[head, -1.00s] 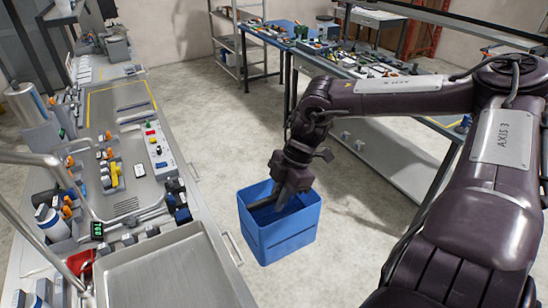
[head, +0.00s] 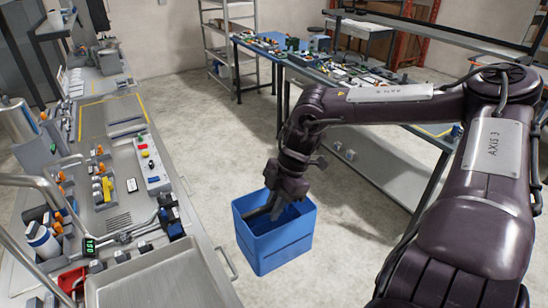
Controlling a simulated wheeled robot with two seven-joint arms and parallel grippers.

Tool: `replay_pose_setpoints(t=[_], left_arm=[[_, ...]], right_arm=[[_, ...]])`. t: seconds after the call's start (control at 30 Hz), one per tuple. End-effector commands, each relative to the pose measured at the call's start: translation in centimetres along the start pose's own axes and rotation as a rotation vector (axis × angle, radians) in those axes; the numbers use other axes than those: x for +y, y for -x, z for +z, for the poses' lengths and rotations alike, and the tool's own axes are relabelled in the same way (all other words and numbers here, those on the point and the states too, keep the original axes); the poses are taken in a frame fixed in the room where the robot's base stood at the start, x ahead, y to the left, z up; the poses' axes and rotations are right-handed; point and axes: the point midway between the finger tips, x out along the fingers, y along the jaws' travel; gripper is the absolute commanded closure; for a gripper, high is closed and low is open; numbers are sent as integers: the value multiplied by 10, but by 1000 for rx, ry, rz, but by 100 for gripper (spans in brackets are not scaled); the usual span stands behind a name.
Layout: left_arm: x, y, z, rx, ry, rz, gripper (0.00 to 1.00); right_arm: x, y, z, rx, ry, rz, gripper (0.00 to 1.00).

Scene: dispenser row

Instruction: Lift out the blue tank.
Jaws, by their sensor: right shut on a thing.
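The blue tank (head: 274,248) is an open-topped, box-shaped blue bin. It is right of the steel counter's edge, near the middle of the head view, and looks upright. My right gripper (head: 268,211) reaches down from the upper right into its open top. The gripper is shut on the tank, with its fingers partly hidden inside; which wall they hold is not clear. Pale floor shows around the tank, but I cannot tell whether its base touches the floor. My left gripper is not in view.
The steel counter (head: 165,278) on the left carries a shallow basin, a button box (head: 150,165), bottles and small fittings. A blue-topped workbench (head: 268,48) with loose parts stands behind, right of a shelf rack (head: 220,40). Open floor (head: 200,110) lies between.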

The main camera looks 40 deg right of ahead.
Motion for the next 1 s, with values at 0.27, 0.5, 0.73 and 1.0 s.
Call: replay_pose_setpoints(t=[0.27,0.5,0.73,1.0], left_arm=[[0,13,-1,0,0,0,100],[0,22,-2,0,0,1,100],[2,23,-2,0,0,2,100],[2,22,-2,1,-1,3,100]], right_arm=[[2,19,-9,3,5,7,100],[2,30,-14,3,5,6,100],[2,32,-14,3,4,6,100],[2,31,-14,4,-5,11,100]])
